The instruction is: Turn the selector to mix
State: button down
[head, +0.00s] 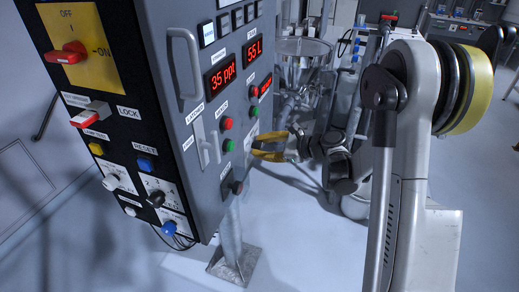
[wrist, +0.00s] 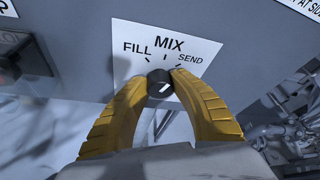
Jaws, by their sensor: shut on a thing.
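The selector (wrist: 159,78) is a small black round knob on a white label plate marked FILL at left, MIX at top and SEND at right, seen in the wrist view. A short white line on its face slants up to the right, towards the SEND side rather than straight up at MIX. My gripper (wrist: 163,76) has its two yellow fingers closed on either side of the knob. In the head view my gripper (head: 268,146) reaches the right side of the grey control cabinet; the selector cannot be made out there.
The grey cabinet (head: 200,120) has red displays, red and green buttons and a slide lever (head: 206,145). Its black front panel carries a red switch (head: 68,53), a LOCK handle and several knobs. A metal hopper (head: 303,47) stands behind my arm.

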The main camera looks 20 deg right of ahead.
jog(key=shift+f+n+t+h+b, duration=0.1)
jog(key=shift+n+t+h+b, duration=0.3)
jog(key=shift+n+t+b, duration=0.75)
jog(key=shift+n+g, duration=0.25)
jog(key=c, duration=1)
grip_release()
jog(key=shift+c, duration=0.2)
jog(key=v, duration=1.2)
